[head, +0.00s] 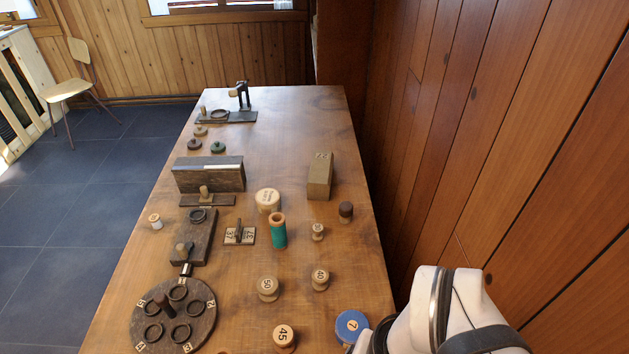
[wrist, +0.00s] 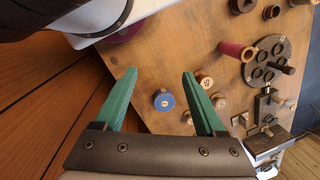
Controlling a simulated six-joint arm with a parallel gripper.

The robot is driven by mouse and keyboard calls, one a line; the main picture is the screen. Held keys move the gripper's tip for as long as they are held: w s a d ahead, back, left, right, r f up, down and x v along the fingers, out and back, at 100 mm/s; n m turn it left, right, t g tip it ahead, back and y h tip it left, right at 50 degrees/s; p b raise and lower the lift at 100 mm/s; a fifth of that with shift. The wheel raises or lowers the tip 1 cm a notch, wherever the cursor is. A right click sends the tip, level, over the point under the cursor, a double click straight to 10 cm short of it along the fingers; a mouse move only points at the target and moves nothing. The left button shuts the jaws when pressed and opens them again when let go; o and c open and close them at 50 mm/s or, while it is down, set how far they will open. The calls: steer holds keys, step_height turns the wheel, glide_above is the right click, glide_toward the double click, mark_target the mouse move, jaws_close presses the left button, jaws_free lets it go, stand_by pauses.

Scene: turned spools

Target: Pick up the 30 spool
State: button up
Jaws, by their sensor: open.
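Several small turned wooden spools stand upright on the table. A small pale spool (head: 317,232) stands right of the teal spool; its top mark is too small to read surely, and it may be the 30. Spools marked 50 (head: 268,289), 40 (head: 320,280) and 45 (head: 284,337) stand nearer. In the wrist view my gripper (wrist: 159,73) has its two green fingers wide apart with nothing between them, above the table. A blue-topped spool (wrist: 163,101) shows beyond, between the fingers, and pale spools (wrist: 204,79) show by the right finger. I cannot read their numbers surely.
The blue spool marked 7 (head: 352,326) stands near my white arm at the lower right. A teal spool (head: 278,230), a wooden block (head: 320,176), a dark spool (head: 346,211) and a round ring board (head: 140,325) are also on the table (head: 350,255). A wood-panelled wall runs along the right.

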steer(key=w+a+m+g+y, duration=0.1)
steer(key=w+a+m+y, duration=0.4)
steer(key=a, duration=0.3)
steer(key=m+t, duration=1.3)
steer(key=m, duration=0.6)
glide_above(321, 232)
steer(key=s+d, duration=0.7)
steer(key=s, duration=0.4)
steer(key=f, duration=1.5)
steer(key=shift+a+f, duration=0.25)
steer(key=shift+f, duration=0.05)
steer(key=x, duration=1.5)
steer(key=shift+w+a, duration=0.15)
steer(key=shift+a, duration=0.1)
jaws_close()
